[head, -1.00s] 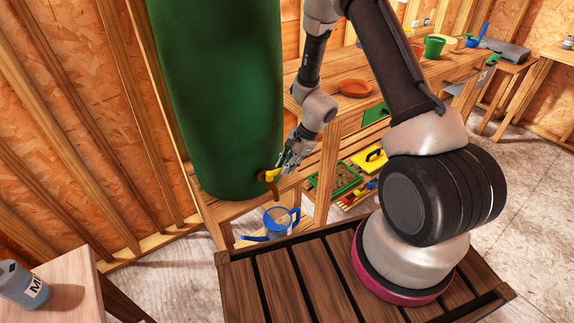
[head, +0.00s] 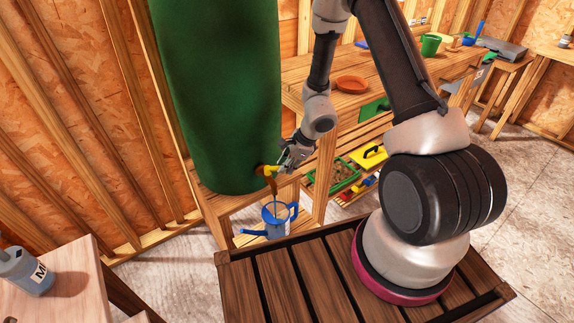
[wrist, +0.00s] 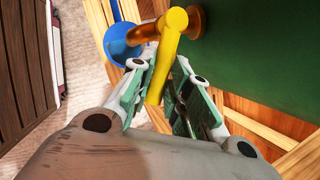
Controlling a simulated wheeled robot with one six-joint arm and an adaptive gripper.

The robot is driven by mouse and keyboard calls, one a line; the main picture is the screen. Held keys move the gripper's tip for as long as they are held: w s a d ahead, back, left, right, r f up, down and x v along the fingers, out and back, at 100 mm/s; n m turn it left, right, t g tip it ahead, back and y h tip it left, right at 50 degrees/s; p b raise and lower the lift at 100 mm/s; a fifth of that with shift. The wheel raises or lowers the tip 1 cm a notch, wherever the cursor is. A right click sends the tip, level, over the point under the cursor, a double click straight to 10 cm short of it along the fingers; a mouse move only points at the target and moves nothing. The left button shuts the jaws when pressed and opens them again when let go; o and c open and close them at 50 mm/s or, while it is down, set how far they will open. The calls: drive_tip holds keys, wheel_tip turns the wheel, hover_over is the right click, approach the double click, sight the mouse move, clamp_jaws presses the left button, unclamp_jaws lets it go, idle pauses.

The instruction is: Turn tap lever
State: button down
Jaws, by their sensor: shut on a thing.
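The tap sits low on the green barrel, with a brown spout (head: 273,186) pointing down and a yellow lever (head: 268,171) on top. My gripper (head: 290,159) is at the lever, right of the barrel. In the wrist view the yellow lever (wrist: 163,72) runs down between the two fingers of my gripper (wrist: 160,78), which are shut on it. A blue watering can (head: 279,224) stands below the spout. The can's rim shows in the wrist view (wrist: 112,42). The fingers partly hide the lever in the head view.
The green barrel (head: 222,95) stands on a wooden stand close by. A workbench (head: 375,75) behind holds an orange dish (head: 352,84). Shelves below hold a yellow float (head: 368,157). A small table (head: 45,295) with a grey bottle (head: 25,270) is at lower left.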

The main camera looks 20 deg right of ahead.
drive_tip(key=c, duration=1.3)
unclamp_jaws()
drive_tip(key=shift+c, duration=0.2)
drive_tip(key=v, duration=1.2)
